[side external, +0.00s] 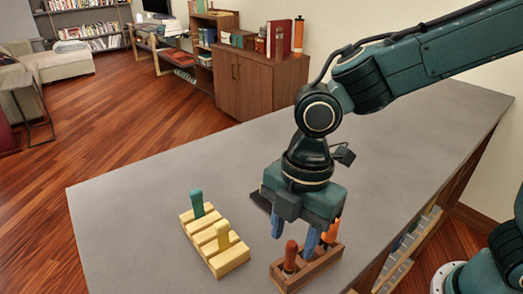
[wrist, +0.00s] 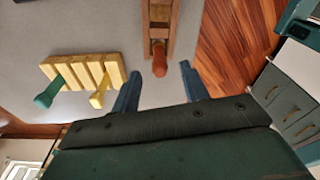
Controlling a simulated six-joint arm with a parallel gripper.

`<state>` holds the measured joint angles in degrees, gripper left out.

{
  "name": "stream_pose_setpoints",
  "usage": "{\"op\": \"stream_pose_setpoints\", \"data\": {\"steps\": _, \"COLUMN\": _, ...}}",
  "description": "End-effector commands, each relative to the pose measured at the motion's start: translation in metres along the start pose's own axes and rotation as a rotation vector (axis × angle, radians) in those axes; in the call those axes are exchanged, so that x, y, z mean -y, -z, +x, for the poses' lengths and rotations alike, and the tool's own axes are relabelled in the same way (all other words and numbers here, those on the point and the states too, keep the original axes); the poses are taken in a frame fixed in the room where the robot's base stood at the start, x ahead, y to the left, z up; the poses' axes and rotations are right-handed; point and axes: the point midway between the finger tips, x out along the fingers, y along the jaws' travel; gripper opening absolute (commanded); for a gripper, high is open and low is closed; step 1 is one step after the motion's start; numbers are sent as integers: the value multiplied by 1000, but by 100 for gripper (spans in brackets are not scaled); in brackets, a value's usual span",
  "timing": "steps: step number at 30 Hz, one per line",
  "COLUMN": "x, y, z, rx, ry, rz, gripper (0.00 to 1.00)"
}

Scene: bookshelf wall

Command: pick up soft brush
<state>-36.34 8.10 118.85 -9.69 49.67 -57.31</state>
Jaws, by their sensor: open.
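No brush bristles show, so I cannot tell which handle is the soft brush. A brown wooden holder (side external: 311,267) carries a red-brown handle (side external: 290,255) and an orange handle (side external: 331,232). My gripper (side external: 292,246) is open and points down over this holder. In the wrist view the red-brown handle (wrist: 159,66) appears between my two blue fingers, with a gap on each side; the holder (wrist: 158,12) extends beyond it. A pale yellow slotted block (side external: 228,260) holds an upright green handle (side external: 196,203) and a yellow handle (side external: 222,235).
The grey tabletop (side external: 130,200) is clear to the left and behind. A flat black thing (side external: 261,200) lies partly hidden behind my gripper. The table edge is close to the brown holder. A wooden cabinet (side external: 250,85) stands across the floor.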

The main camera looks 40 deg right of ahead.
Motion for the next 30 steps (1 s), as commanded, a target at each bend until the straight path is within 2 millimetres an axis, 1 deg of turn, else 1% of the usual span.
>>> {"op": "stream_pose_setpoints", "data": {"steps": 5, "x": 0, "y": 0, "z": 1, "rx": 0, "ry": 1, "rz": 0, "gripper": 45}}
{"op": "stream_pose_setpoints", "data": {"steps": 8, "x": 0, "y": 0, "z": 5, "rx": 1, "ry": 2, "rz": 0, "gripper": 45}}
{"op": "stream_pose_setpoints", "data": {"steps": 11, "x": 1, "y": -1, "z": 14, "rx": 2, "ry": 4, "rz": -1, "gripper": 45}}
{"op": "stream_pose_setpoints", "data": {"steps": 18, "x": 0, "y": -2, "z": 41, "rx": 2, "ry": 4, "rz": 0, "gripper": 45}}
{"op": "stream_pose_setpoints", "data": {"steps": 21, "x": 0, "y": -2, "z": 49, "rx": 1, "ry": 2, "rz": 0, "gripper": 45}}
{"op": "stream_pose_setpoints", "data": {"steps": 30, "x": 0, "y": -2, "z": 52, "rx": 1, "ry": 0, "rz": 0, "gripper": 45}}
